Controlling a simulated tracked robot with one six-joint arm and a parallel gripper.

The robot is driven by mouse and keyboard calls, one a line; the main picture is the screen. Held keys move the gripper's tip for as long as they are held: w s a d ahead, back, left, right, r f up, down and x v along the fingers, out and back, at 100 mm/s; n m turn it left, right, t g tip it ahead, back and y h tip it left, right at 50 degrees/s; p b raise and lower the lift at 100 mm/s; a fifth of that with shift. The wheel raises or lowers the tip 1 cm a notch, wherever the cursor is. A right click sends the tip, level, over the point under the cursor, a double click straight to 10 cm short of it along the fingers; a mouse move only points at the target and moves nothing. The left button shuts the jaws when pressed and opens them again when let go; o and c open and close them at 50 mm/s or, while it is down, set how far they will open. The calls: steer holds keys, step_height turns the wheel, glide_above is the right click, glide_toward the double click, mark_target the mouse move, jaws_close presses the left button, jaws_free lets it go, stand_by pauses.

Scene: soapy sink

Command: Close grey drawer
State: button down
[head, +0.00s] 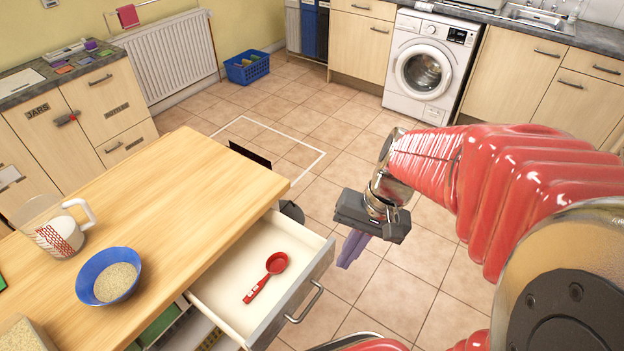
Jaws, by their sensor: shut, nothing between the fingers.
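The grey drawer (322,266) stands pulled out from the right side of the wooden-topped counter. Its inside is white, and its metal bar handle (306,304) is on the outer front. A red scoop (267,277) lies inside on the drawer floor. My gripper (347,262), with purple fingers, is shut and empty. It points down to the right of the drawer front in the picture, apart from the handle.
The wooden counter (190,190) holds a blue bowl (104,283) of grains and a clear jug (58,234). Open shelves show under the drawer. Tiled floor (400,290) is clear around my gripper. A washing machine (428,66) and a blue crate (247,68) stand farther back.

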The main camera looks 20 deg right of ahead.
mark_target(333, 255)
steer(key=s+d+f+m+t+y, duration=0.1)
steer(key=d+f+m+t+y, duration=0.2)
steer(key=d+f+m+t, duration=0.3)
steer(key=d+f+m+t+y, duration=0.4)
steer(key=d+f+m+t, duration=0.3)
steer(key=f+m, duration=0.8)
steer(key=shift+s+m+t, duration=0.4)
steer(key=shift+m+t, duration=0.4)
steer(key=shift+r, duration=0.1)
steer(key=shift+x, duration=7)
steer(key=shift+d, duration=0.2)
steer(key=shift+w+a, duration=0.1)
steer(key=shift+a, duration=0.05)
